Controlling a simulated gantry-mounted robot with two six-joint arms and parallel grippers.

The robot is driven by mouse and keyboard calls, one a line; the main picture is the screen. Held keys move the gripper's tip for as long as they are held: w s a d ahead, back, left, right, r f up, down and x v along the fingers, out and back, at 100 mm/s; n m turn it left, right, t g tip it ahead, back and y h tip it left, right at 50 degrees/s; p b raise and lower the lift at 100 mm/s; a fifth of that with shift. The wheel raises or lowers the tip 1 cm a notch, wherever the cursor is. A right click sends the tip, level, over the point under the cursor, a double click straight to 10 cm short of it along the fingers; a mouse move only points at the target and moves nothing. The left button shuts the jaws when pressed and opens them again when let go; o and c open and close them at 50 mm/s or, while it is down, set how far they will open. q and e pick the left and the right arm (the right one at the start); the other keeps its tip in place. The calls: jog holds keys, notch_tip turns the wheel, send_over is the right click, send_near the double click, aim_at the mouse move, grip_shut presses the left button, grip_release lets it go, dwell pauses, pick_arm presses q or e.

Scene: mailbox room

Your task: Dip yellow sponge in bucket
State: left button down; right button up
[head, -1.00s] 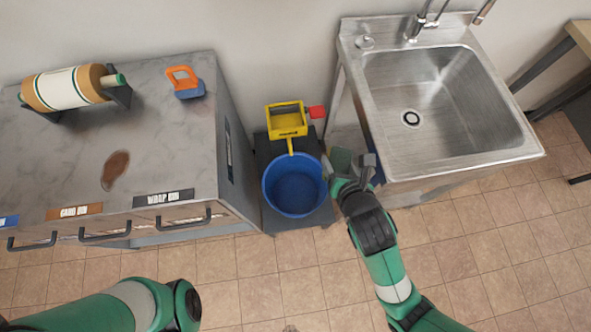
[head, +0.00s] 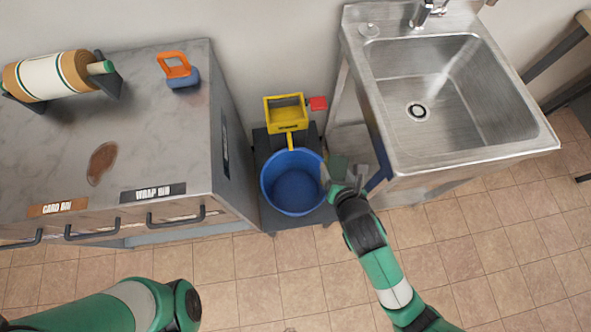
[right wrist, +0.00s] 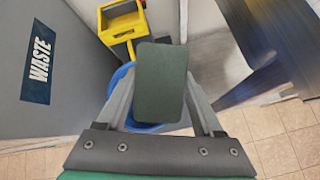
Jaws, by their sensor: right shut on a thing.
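My right gripper (head: 343,176) is shut on a block-shaped sponge (right wrist: 160,85). The face turned to the right wrist camera is dark green; no yellow side shows. In the head view the gripper is by the bucket's right rim, with the sponge beside the opening. In the right wrist view the bucket's blue rim (right wrist: 122,78) shows behind the sponge. My left gripper is outside the picture.
A yellow wringer (head: 287,113) with a red handle (head: 318,103) is behind the bucket. A grey counter (head: 150,100) stands left, with an orange-handled tool (head: 176,68) and a brown stain (head: 102,162). A steel sink (head: 440,105) stands close on the right. Tiled floor is clear in front.

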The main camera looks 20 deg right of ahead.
notch_tip(320, 180, down, 18)
jog(key=b, duration=0.9)
dwell(0.4)
dwell(2.0)
notch_tip(320, 180, up, 4)
jog(key=p, duration=0.5)
jog(key=shift+r, duration=0.1)
dwell(1.0)
